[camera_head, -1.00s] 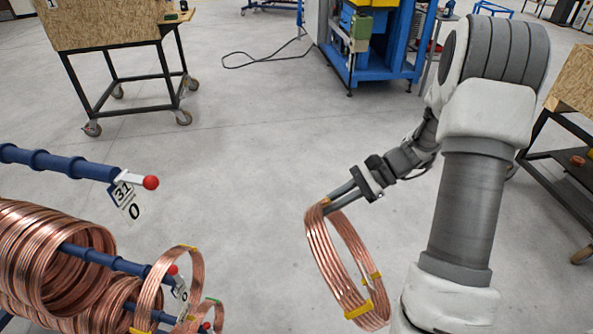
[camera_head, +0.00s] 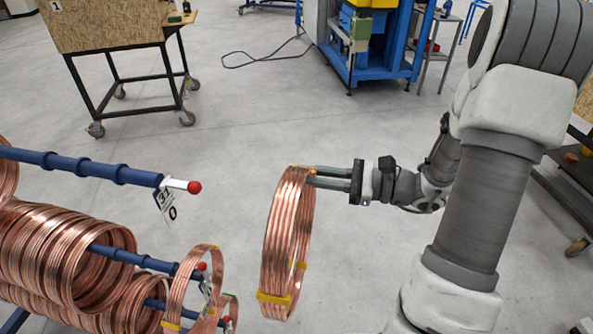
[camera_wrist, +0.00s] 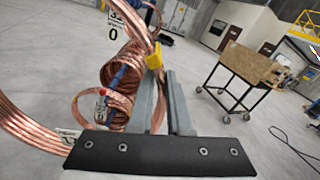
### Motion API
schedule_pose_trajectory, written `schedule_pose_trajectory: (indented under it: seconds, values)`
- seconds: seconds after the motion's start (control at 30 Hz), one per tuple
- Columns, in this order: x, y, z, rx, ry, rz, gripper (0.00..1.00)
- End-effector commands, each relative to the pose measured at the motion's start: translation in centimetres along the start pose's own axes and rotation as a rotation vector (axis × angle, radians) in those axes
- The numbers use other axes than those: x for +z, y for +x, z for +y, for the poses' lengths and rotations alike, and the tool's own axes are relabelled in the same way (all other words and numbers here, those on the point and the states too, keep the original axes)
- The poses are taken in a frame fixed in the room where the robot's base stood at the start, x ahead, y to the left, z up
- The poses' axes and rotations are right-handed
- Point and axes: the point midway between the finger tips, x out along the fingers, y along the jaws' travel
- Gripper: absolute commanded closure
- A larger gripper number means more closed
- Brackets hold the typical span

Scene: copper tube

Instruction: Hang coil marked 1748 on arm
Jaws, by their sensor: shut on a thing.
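A copper coil (camera_head: 283,235) with yellow tape bands hangs from my gripper (camera_head: 312,177) in the head view, held at its upper edge with its ring roughly upright. It also shows in the wrist view (camera_wrist: 30,125), running out of the picture. No mark 1748 can be read on it. A blue arm (camera_head: 90,168) with a red-tipped white end (camera_head: 182,185) and a tag reading 31 and 0 (camera_head: 167,205) is left of the coil. Its visible outer part is bare. The coil is apart from this arm's tip.
Below that arm, another blue arm (camera_head: 150,262) carries several copper coils (camera_head: 50,250), with a thin coil (camera_head: 192,285) near its end. A wheeled cart (camera_head: 130,115) stands at the back left, and a blue machine (camera_head: 370,55) behind.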

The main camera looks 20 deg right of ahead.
Motion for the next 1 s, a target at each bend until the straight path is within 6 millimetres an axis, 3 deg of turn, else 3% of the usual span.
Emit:
schedule_pose_trajectory:
  seconds: [0.27,1.0]
  values:
    - [0.3,0.8,-0.1,-0.009,0.002,-0.01,1.0]
    - [-0.1,6.3,0.0,-0.007,0.001,-0.009,1.0]
